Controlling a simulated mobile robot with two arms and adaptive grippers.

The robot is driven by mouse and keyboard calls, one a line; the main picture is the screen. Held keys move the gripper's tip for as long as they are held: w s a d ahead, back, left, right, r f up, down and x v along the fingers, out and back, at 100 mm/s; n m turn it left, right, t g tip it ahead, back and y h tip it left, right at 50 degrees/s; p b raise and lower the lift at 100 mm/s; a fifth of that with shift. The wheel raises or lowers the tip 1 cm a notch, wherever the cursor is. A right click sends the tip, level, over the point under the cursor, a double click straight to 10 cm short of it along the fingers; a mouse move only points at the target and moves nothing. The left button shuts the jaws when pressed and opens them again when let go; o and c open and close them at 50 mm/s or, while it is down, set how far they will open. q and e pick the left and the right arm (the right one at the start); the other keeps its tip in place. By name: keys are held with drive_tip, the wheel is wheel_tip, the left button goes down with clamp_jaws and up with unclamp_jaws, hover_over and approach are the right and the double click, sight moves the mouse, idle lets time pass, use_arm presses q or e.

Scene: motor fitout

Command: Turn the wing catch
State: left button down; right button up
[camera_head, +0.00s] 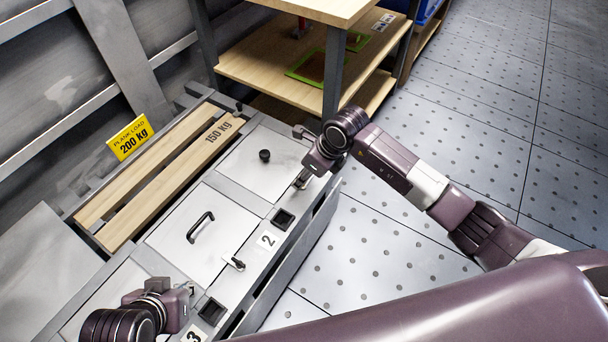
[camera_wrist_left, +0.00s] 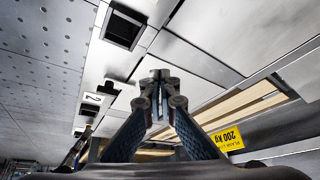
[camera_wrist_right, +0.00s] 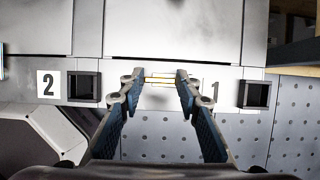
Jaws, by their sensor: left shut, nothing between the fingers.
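The wing catch between the jaws of my right gripper (camera_wrist_right: 160,82) is a small metal piece (camera_wrist_right: 160,78) at the edge of panel 1. The fingertips stand apart on either side of it; whether they press on it I cannot tell. In the head view my right gripper (camera_head: 302,180) hides most of this catch. Another wing catch (camera_head: 233,263) sits free on panel 2, near its number label. My left gripper (camera_head: 190,288) is over the panel 3 end, and in its wrist view its fingertips (camera_wrist_left: 161,82) meet with nothing between them.
Panel 2 (camera_head: 185,245) has a black handle, and panel 1 (camera_head: 255,175) has a black knob. Square dark sockets (camera_head: 283,218) line the front edge. Wooden planks (camera_head: 150,185) with a yellow load sign (camera_head: 130,138) lie behind. A wooden shelf (camera_head: 265,70) stands beyond; perforated floor is clear at right.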

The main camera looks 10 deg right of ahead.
drive_tip(key=c, duration=0.6)
use_arm(q)
drive_tip(key=shift+w, duration=0.1)
